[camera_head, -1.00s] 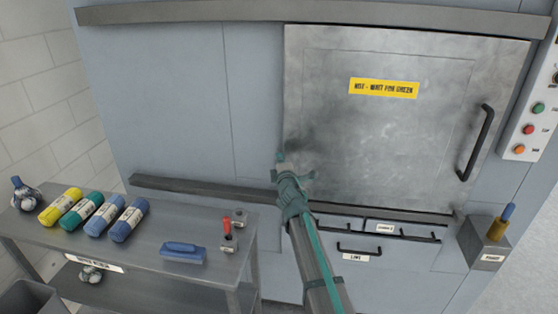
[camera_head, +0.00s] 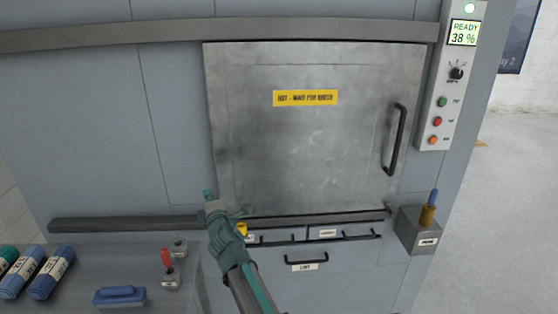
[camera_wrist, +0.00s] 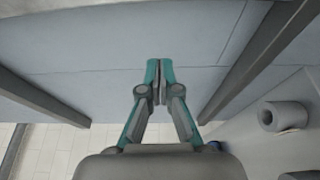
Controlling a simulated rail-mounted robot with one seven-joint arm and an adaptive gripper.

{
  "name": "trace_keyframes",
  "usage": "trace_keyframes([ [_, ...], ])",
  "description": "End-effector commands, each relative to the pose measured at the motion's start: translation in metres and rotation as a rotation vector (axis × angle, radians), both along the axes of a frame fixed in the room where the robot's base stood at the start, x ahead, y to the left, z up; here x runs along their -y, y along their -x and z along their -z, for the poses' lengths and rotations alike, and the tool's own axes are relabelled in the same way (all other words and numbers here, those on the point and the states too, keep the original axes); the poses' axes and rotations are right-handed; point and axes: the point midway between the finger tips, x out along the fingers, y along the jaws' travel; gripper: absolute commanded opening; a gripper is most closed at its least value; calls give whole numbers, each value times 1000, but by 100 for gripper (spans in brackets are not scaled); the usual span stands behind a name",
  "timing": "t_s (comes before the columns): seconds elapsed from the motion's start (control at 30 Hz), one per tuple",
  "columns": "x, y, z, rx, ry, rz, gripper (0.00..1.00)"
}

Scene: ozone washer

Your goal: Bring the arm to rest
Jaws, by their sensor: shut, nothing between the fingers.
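My gripper (camera_head: 209,196) is at the end of my raised arm, in front of the lower left corner of the metal washer door (camera_head: 310,140) in the head view. In the wrist view my gripper (camera_wrist: 160,68) has its two teal and grey fingers together with nothing between them. Blue-grey panelling lies beyond the fingertips. I cannot tell from these frames how far the fingertips are from the panel.
A grey table (camera_head: 80,270) with rolled bundles, a blue brush (camera_head: 120,296) and small holders stands at lower left. The door has a black handle (camera_head: 394,140). Drawers lie below it. A control panel (camera_head: 450,80) reads READY 38 %. A box (camera_head: 418,230) juts out at right.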

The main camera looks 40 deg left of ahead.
Motion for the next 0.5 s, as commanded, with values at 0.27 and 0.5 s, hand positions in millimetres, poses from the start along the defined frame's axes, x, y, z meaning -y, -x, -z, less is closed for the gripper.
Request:
trace_keyframes([
  [0.27,37,-20,47,-344,17,184,0],
  [0.5,132,-63,176,-713,105,471,0],
])
